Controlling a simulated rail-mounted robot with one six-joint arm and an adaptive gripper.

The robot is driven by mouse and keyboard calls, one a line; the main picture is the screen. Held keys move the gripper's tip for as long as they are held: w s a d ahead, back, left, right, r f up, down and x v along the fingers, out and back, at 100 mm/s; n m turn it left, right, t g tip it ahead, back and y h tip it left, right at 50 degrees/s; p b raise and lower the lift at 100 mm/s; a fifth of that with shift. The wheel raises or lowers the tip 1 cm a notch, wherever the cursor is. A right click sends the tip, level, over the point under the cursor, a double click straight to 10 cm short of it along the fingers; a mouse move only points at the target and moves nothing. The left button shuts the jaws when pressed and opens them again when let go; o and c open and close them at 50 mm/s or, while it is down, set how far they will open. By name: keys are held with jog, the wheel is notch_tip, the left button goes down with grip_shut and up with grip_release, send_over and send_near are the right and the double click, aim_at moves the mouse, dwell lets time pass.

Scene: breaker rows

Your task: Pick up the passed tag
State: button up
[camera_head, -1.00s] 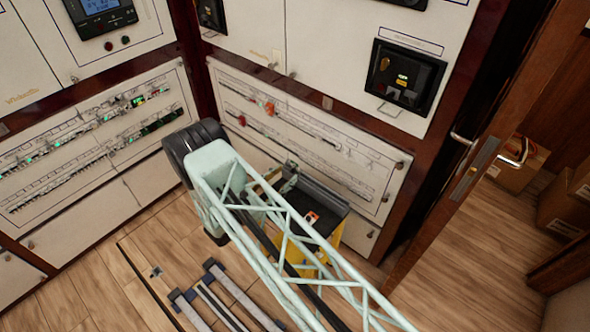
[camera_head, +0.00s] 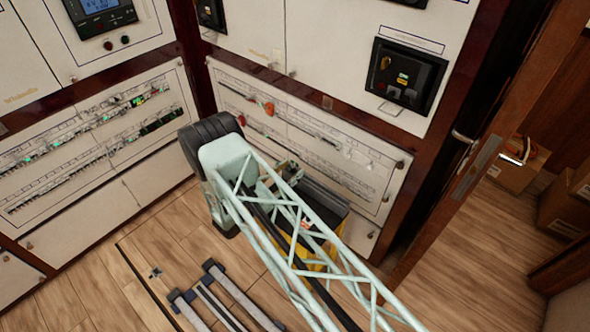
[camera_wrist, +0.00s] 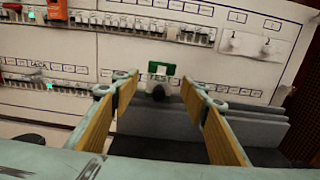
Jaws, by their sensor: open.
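A small green tag with a white patch (camera_wrist: 161,70) shows in the wrist view, beyond my fingertips and near the middle of the gap between them. It looks like the passed tag, but its writing is too small to read. My gripper (camera_wrist: 160,84) is open, its two yellow-padded fingers spread with nothing between them. A dark rounded thing (camera_wrist: 159,92) sits just below the tag. In the head view my arm hides most of the gripper's surroundings, and I cannot make out the green tag there.
Dark grey upright dividers (camera_wrist: 245,128) stand below and right of the tag. In the head view a yellow-sided dark bin (camera_head: 335,225) stands behind my arm, against a breaker panel (camera_head: 350,165). Another breaker panel (camera_head: 90,140) is at left. A door edge (camera_head: 470,185) is at right.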

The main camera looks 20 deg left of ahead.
jog(key=shift+x, duration=1.45)
jog(key=c, duration=0.8)
